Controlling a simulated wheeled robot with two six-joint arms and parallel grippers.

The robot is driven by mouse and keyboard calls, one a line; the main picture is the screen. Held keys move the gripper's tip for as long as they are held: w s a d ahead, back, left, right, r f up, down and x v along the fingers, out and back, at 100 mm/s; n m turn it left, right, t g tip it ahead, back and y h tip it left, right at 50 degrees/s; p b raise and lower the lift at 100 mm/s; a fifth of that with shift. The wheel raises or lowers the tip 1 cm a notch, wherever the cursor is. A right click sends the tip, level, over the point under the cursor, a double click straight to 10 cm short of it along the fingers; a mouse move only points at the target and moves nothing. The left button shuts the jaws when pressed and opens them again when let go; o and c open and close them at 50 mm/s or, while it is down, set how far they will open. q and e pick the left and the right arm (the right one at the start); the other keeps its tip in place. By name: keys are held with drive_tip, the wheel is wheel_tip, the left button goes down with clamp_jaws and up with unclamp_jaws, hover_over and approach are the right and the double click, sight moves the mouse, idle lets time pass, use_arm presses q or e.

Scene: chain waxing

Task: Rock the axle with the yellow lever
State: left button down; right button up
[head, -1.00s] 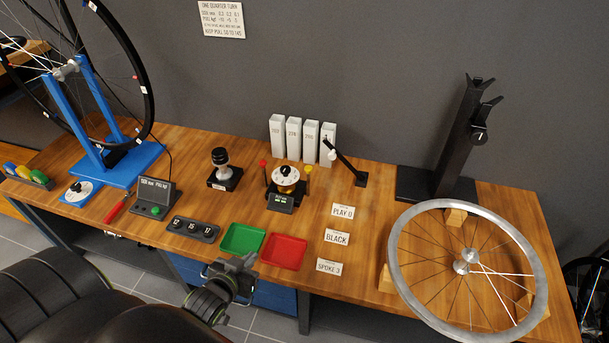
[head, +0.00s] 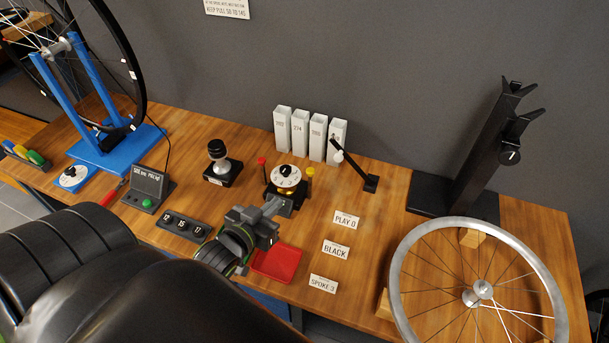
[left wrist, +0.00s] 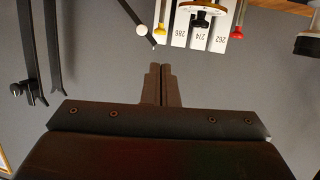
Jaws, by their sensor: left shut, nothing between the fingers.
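The yellow lever (head: 310,173) stands at the right side of a small black fixture with a white dial (head: 286,176). A red lever (head: 262,161) stands at its left. In the left wrist view the yellow lever (left wrist: 162,30) hangs near the top edge, with the red lever (left wrist: 238,32) to its right. My left gripper (head: 276,204) is shut and empty. Its fingers point at the fixture's front and hide part of it; they are apart from the yellow lever in the wrist view. I cannot make out the axle. My right gripper is not in view.
Labelled white boxes (head: 300,132) and a black angled arm (head: 357,172) stand behind. A red tray (head: 276,264) lies under my left arm. Cards (head: 336,250) lie to the right, beside a spoked wheel (head: 398,270) and a dark stand (head: 484,150).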

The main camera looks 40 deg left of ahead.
sight(308, 173)
use_arm(q)
drive_tip(key=x, duration=1.4)
drive_tip(key=shift+d+f+b, duration=0.15)
drive_tip(key=shift+b, duration=0.15)
